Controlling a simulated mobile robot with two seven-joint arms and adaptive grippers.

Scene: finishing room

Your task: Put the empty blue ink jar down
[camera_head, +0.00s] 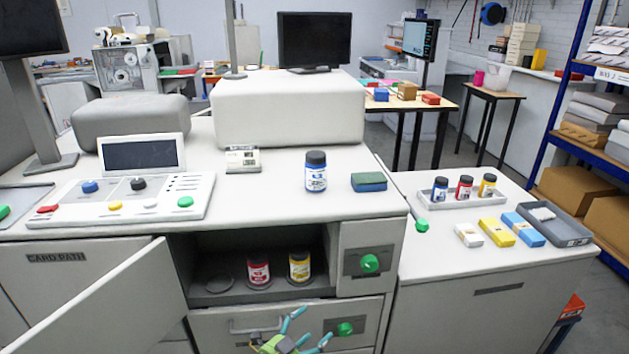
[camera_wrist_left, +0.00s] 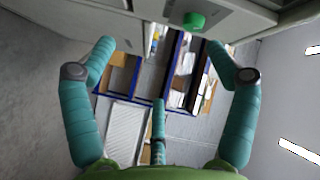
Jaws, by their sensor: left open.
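A blue-labelled ink jar (camera_head: 316,172) with a dark lid stands upright on the machine's white top; I cannot tell whether it is empty. A second blue jar (camera_head: 440,190) stands in a small tray on the right-hand cabinet. My left gripper (camera_head: 312,326) is low in front of the machine's drawers, below and apart from the jar on top. In the left wrist view its teal fingers (camera_wrist_left: 160,50) are spread with nothing between them. My right gripper is not in view.
An open compartment (camera_head: 225,297) holds a red jar (camera_head: 258,272) and a yellow jar (camera_head: 299,267), with an empty round recess at left. Its door (camera_head: 100,305) swings out left. A green-blue sponge (camera_head: 369,182) lies beside the blue jar. Bare top lies left of that jar.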

